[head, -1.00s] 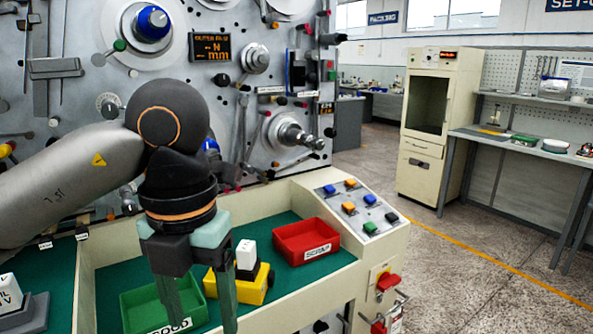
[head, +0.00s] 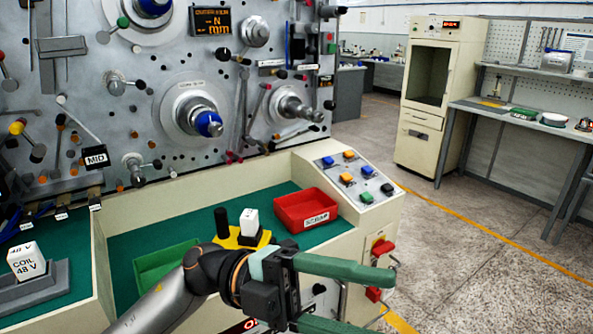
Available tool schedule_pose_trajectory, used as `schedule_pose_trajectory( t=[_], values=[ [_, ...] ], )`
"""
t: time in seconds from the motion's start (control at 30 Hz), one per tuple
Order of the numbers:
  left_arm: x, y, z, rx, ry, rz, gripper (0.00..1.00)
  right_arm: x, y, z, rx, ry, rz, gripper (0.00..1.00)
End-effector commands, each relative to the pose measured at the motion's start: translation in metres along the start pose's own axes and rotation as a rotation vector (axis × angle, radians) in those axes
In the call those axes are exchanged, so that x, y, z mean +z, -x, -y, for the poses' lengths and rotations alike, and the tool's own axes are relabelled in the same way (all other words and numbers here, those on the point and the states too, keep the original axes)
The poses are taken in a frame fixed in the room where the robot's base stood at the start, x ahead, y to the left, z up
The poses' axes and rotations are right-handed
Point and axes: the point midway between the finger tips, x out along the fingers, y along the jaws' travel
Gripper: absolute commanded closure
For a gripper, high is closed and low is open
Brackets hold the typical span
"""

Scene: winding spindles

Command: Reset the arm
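My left arm reaches in from the bottom, left of centre, in the head view. Its gripper (head: 388,302) points right, its two green fingers well apart with nothing seen between them. It is at the front of the bench, in front of the panel's red switches (head: 383,247). The lower finger is partly cut off by the bottom edge. My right gripper is not in view.
The bench holds a green tray (head: 150,265), partly hidden by my arm, and a red tray (head: 306,208). A yellow holder (head: 228,240) carries a white block (head: 249,222) and a black cylinder (head: 222,222). A labelled coil box (head: 26,261) stands left. Spindles (head: 200,117) line the machine.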

Motion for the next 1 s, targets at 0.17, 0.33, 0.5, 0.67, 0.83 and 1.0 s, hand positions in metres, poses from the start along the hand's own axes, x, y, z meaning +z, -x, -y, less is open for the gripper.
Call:
schedule_pose_trajectory(
  t=[0.17,0.33,0.5,0.67,0.83,1.0],
  values=[
    [0.036,0.039,0.023,-0.445,0.106,0.181,0.31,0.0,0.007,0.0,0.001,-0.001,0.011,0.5],
    [0.078,0.106,0.006,-0.794,0.246,0.446,0.31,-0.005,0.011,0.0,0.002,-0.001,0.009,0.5],
    [0.106,0.183,-0.061,-1.059,0.44,0.776,0.31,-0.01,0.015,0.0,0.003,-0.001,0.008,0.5],
    [0.103,0.247,-0.163,-1.214,0.675,1.12,0.31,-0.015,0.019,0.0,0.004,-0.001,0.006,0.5],
    [0.064,0.283,-0.28,-1.269,0.946,1.45,0.31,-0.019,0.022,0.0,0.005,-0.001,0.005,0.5],
    [0.011,0.292,-0.369,-1.25,1.181,1.682,0.31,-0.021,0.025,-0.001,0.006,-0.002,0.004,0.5]
  ],
)
